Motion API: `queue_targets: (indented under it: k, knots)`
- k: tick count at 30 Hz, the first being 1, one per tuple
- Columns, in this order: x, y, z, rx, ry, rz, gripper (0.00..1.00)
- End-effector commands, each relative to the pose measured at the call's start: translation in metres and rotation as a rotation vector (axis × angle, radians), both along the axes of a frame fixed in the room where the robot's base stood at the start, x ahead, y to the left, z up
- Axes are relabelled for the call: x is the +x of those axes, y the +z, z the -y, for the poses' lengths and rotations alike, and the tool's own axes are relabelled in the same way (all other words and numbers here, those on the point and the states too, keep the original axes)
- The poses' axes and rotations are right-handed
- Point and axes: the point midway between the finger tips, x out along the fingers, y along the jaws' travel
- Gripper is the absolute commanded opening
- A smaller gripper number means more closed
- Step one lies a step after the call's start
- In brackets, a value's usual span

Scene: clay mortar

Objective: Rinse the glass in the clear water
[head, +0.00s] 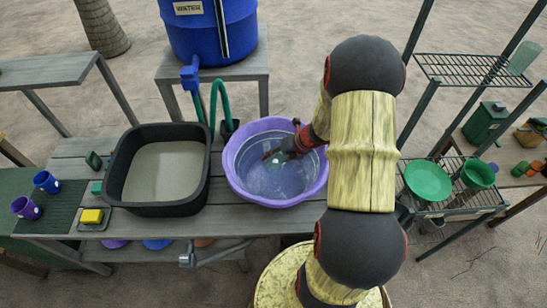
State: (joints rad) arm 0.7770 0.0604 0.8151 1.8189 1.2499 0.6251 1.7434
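A purple basin (234,184) of clear water stands on the grey slatted table. My arm reaches down into it from the right, and my gripper (274,157) is inside the rim, low over or in the water. A faint translucent shape shows around the fingertips; it may be a glass, but it is too small and see-through to be sure. I cannot make out whether the fingers are open or shut. Another translucent glass-like cup (523,58) stands on the upper wire rack at the right.
A black tub (115,183) of cloudy grey water is left of the basin. A blue water barrel (210,30) with a tap and green hose stands behind. Blue cup (46,181), purple cup (26,207) and yellow sponge (92,216) are at left; green dishes (428,181) on the right rack.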

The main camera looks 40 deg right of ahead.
Motion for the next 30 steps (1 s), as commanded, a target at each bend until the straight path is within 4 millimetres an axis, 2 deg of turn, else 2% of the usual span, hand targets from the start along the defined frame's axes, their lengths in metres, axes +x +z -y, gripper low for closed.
queue_targets:
  k: [1,15,30]
  knots:
    - [0.0,-0.011,0.0,-0.001,0.0,0.001,0.12]
    - [0.0,-0.061,0.0,0.0,0.0,0.001,0.12]
    - [0.0,-0.065,0.0,0.0,0.0,0.001,0.12]
